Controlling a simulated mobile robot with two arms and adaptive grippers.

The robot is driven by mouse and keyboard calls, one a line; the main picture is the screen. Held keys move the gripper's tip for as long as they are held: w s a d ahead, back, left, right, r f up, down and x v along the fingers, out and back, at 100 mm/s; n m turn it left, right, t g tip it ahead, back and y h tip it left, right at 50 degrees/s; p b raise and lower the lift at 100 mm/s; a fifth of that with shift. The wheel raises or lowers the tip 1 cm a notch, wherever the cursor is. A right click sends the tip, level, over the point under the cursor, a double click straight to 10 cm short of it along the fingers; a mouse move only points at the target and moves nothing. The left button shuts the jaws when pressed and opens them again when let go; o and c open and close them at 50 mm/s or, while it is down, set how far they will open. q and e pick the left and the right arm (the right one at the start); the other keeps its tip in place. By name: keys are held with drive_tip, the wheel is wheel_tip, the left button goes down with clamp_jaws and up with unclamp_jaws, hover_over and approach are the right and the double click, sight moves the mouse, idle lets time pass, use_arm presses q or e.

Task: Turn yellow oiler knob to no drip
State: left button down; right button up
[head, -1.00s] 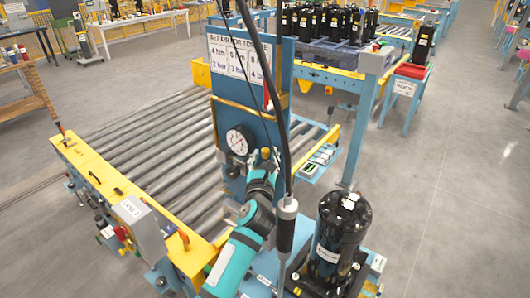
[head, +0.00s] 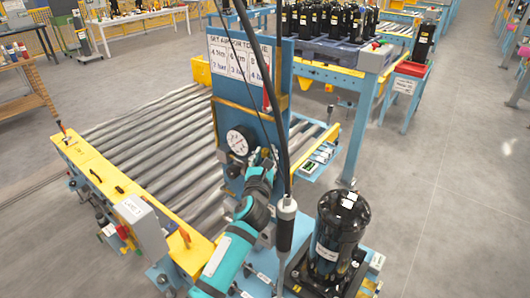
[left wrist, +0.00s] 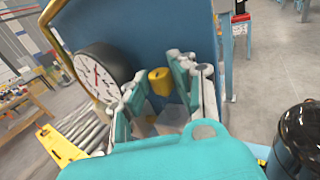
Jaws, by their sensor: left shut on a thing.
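The yellow oiler knob (left wrist: 160,80) shows in the left wrist view, in front of the blue panel (left wrist: 178,35). My left gripper (left wrist: 162,86) has one finger on each side of the knob and is shut on it. Clear bowl-like parts (left wrist: 170,120) show below the knob, between the fingers. In the head view my left gripper (head: 264,160) is at the panel, just right of the round gauge (head: 240,140); the knob is hidden there by the gripper and arm. My right gripper is not in view.
A black cable and hanging grey-black tool (head: 286,222) are close to the right of my left arm. A black compressor (head: 338,232) stands at the lower right. A roller conveyor (head: 150,140) lies to the left. Open floor is at the right.

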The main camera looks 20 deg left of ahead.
use_arm(q)
drive_tip(key=m+h+p, duration=0.1)
drive_tip(key=h+p, duration=0.1)
drive_tip(key=p, duration=0.1)
drive_tip(key=r+m+h+p, duration=0.1)
drive_tip(key=p, duration=0.1)
drive_tip(key=shift+a+m+h, duration=0.3)
drive_tip(key=shift+a+h, duration=0.05)
drive_tip(key=shift+h, duration=0.05)
drive_tip(key=shift+f+m+h, duration=0.2)
drive_tip(key=shift+m+h, duration=0.2)
drive_tip(key=shift+h, duration=0.2)
drive_tip(key=shift+f+m+h, duration=0.2)
drive_tip(key=shift+m+h, duration=0.2)
drive_tip(key=shift+h, duration=0.4)
drive_tip(key=c, duration=1.4)
unclamp_jaws()
drive_tip(key=shift+f, duration=0.1)
drive_tip(key=s+a, duration=0.2)
drive_tip(key=s, duration=0.9)
drive_tip(key=shift+s+a, duration=0.25)
drive_tip(key=shift+s, duration=0.1)
